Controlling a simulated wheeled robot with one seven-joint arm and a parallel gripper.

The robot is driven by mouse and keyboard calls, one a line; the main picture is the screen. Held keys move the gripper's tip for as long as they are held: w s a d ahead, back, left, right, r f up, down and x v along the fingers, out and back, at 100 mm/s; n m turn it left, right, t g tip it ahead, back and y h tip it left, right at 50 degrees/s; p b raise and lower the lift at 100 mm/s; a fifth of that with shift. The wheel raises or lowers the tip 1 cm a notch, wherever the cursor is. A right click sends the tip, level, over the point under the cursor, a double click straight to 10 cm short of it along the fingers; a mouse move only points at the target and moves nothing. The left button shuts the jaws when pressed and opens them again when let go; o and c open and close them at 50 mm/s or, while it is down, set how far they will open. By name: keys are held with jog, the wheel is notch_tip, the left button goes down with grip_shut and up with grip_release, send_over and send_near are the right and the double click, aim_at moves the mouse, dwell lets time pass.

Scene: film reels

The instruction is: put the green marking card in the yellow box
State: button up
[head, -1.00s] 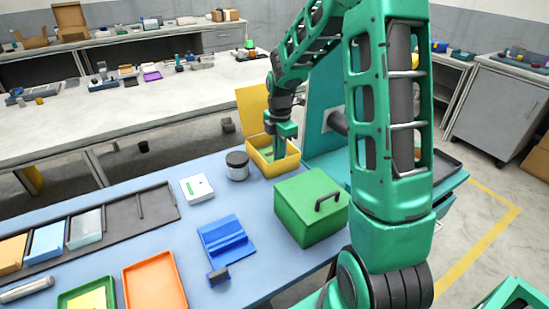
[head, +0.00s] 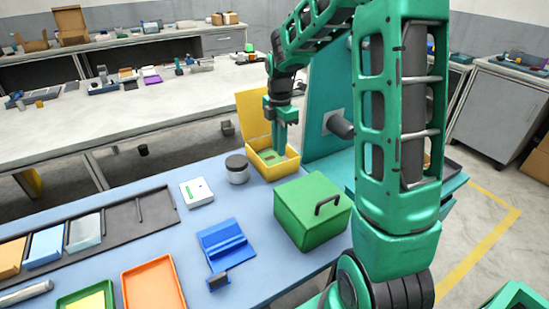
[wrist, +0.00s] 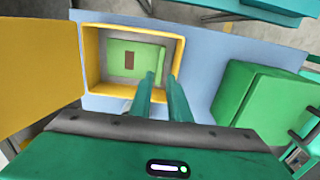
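The yellow box (head: 285,165) stands on the blue table top at the far end, its lid (head: 252,112) raised; it also shows in the wrist view (wrist: 90,70). The green marking card (wrist: 145,52), with a small brown patch, lies inside the box in the wrist view. In the head view, only a little of the box's inside shows. My gripper (head: 280,148) is above the box, pointing down. In the wrist view, its two fingertips (wrist: 161,77) are apart, with a narrow gap and nothing held between them.
A closed green box with a dark handle (head: 305,215) stands close in front of the yellow box. A dark-lidded jar (head: 237,170) is at its left. A white case (head: 196,192), blue stand (head: 225,243) and orange tray (head: 153,285) lie nearer. Table surface is clear between them.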

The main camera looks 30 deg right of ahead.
notch_tip(320, 180, up, 6)
jog(key=s+d+r+m, duration=0.1)
jog(key=s+m, duration=0.3)
jog(key=s, duration=0.1)
jog(key=s+d+r+m, duration=0.1)
jog(key=s+m, duration=0.3)
jog(key=s, duration=0.2)
jog(key=s+d+m, duration=0.1)
jog(key=s+m, duration=0.3)
jog(key=s, duration=0.2)
jog(key=shift+s+d+r+h, duration=0.15)
jog(key=shift+r+h, duration=0.15)
jog(key=shift+r, duration=0.1)
jog(key=s+m, duration=0.2)
jog(key=s, duration=0.1)
jog(key=s+f+m, duration=0.1)
jog(key=s+m, duration=0.5)
jog(key=s, duration=0.1)
jog(key=shift+s+f, duration=0.1)
jog(key=shift+f, duration=0.1)
jog(key=s+a+f+m, duration=0.1)
jog(key=s+a+m, duration=0.1)
jog(key=s+m, duration=0.2)
jog(key=shift+s+f+y, duration=0.4)
jog(key=shift+s, duration=0.3)
jog(key=shift+w, duration=0.15)
